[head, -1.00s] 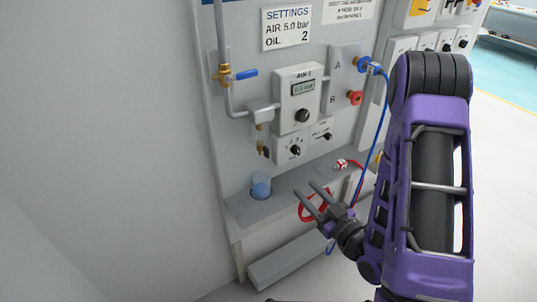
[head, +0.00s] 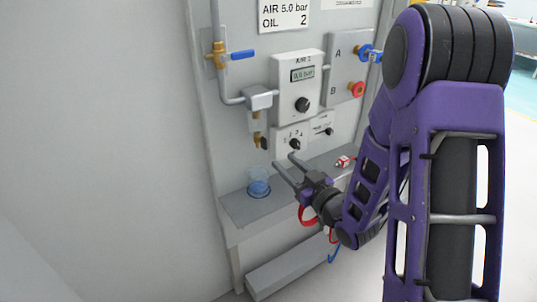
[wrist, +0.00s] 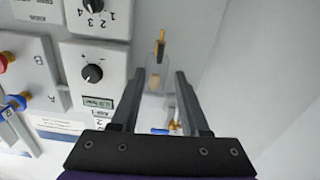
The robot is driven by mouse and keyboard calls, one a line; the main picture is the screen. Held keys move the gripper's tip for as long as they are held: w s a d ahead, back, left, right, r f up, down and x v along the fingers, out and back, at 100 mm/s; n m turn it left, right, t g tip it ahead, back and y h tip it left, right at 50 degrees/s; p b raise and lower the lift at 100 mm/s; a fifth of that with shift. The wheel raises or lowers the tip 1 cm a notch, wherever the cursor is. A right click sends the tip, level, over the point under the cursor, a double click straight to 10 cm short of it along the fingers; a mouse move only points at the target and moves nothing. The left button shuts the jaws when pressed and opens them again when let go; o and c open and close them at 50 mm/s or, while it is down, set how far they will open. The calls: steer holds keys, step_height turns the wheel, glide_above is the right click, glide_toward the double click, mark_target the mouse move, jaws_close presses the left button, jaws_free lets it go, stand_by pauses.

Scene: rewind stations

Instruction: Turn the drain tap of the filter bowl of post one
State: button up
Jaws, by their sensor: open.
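The filter bowl (head: 254,121) hangs under a grey filter head (head: 259,97) on the panel of post one. Its small brass drain tap (head: 257,139) with a dark lever is at the bowl's bottom. In the wrist view, which is upside down, the clear bowl (wrist: 157,78) shows between my fingers and the brass tap (wrist: 160,45) lies beyond their tips. My gripper (head: 284,160) is open and empty, below and right of the tap in the head view. It appears apart from the tap.
A clear cup with blue liquid (head: 258,187) stands on the grey shelf (head: 243,207) below the tap. A selector knob plate (head: 290,139) and regulator (head: 299,87) are close on the right. A blue-handled valve (head: 241,55) is above. Free wall lies left.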

mark_target(266, 145)
steer(key=x, duration=0.9)
jaws_close()
